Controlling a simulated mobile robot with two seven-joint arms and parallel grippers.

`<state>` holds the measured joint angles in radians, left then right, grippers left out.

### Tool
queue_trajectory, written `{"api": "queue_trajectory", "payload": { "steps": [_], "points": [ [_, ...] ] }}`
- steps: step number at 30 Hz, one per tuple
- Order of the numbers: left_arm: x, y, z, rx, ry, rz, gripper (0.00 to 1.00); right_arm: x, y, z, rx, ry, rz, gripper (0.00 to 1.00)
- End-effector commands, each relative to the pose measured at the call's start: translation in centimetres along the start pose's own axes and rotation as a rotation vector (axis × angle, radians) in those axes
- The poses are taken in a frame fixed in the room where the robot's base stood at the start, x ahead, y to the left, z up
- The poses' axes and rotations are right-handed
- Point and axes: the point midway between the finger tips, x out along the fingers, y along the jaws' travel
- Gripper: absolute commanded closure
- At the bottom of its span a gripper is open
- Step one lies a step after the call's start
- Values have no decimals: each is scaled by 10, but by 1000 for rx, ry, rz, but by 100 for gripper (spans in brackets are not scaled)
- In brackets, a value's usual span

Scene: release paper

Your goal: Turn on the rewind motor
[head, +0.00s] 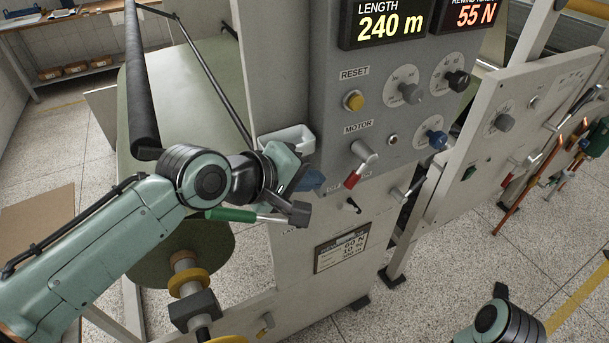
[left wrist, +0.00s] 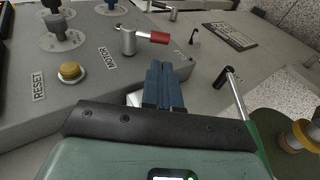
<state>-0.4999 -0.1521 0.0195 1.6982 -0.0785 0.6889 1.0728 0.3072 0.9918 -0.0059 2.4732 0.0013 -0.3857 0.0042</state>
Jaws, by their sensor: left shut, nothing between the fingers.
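The MOTOR switch is a grey rotary lever (head: 365,157) with a red tip (head: 352,180) on the grey control panel, below the MOTOR label. In the head view the red tip points down and left, beside the partly hidden OFF label. In the left wrist view the lever (left wrist: 128,41) lies just beyond my fingers, its red tip (left wrist: 159,37) pointing right. My left gripper (head: 303,180) has blue fingers, is shut and empty, and is to the left of the lever, apart from it. It also shows in the left wrist view (left wrist: 164,82). My right gripper is out of view.
A yellow RESET button (head: 353,100) and several knobs share the panel; a blue knob (head: 436,138) is at right. A white tray (head: 288,139) is behind my left wrist. Displays read 240 m and 55 N.

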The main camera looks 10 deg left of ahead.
Motion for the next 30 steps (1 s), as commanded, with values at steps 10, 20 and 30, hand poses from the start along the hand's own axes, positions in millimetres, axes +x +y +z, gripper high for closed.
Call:
{"api": "queue_trajectory", "payload": {
  "steps": [10,20,30],
  "points": [
    [73,0,1,2,-2,-3,100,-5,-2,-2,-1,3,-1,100],
    [98,0,0,2,0,0,100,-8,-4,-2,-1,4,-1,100],
    [98,0,0,1,1,1,100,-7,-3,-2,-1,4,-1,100]
  ]
}}
